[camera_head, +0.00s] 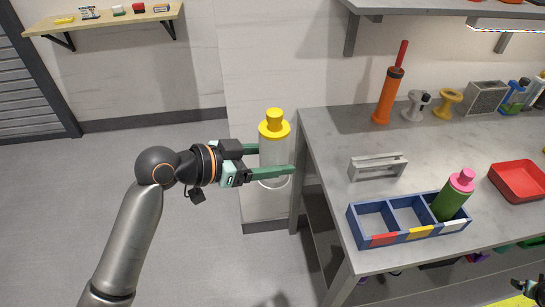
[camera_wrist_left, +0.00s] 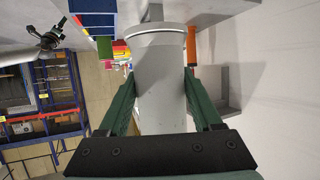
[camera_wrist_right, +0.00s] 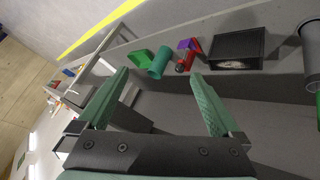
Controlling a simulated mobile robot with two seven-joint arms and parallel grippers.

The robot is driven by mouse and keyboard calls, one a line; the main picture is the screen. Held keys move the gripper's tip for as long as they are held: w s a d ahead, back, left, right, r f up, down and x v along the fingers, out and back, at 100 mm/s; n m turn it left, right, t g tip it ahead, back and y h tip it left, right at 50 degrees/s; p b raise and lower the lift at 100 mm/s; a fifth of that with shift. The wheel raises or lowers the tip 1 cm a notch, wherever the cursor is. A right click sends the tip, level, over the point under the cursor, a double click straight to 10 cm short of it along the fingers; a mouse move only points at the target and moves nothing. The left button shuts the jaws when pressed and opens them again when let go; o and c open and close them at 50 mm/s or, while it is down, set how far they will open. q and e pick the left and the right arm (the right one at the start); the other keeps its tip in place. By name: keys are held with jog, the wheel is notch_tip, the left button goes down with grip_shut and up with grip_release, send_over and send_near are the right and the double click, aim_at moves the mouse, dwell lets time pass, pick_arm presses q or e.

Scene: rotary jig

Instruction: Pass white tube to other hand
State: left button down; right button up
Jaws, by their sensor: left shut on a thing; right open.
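The white tube (camera_head: 273,157) has a pale body and a yellow cap. It stands upright in the air just left of the table's left edge. My left gripper (camera_head: 275,160) is shut on its body, with one green finger on each side. In the left wrist view the tube (camera_wrist_left: 162,85) lies between the fingers, its cap not visible. My right gripper (camera_wrist_right: 160,88) is open and empty in the right wrist view. Only a small part of the right arm shows at the head view's lower right corner, far from the tube.
On the grey table (camera_head: 330,135) sit a blue three-compartment tray (camera_head: 366,238) with a green pink-capped bottle (camera_head: 453,197) in its right compartment, a grey jig (camera_head: 377,168), an orange pump (camera_head: 388,95) and a red bin (camera_head: 520,180). Floor left of the table is clear.

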jog(key=w+a+f+n+t+y, duration=0.2)
jog(key=a+f+n, duration=0.15)
jog(key=a, duration=1.05)
jog(key=w+a+f+n+t+y, duration=0.1)
jog(key=w+a+f+n+y, duration=0.2)
jog(key=a, duration=1)
jog(key=a+r+n+t+y, duration=0.1)
jog(key=a+r+y, duration=0.1)
jog(key=a, duration=1)
jog(key=s+a+r+t+y, duration=0.1)
jog(key=a+y, duration=0.1)
jog(key=a, duration=1.1)
jog(key=shift+s+a+r+n+y, duration=0.2)
jog(key=shift+s+r+n+y, duration=0.05)
jog(key=shift+r+n+y, duration=0.1)
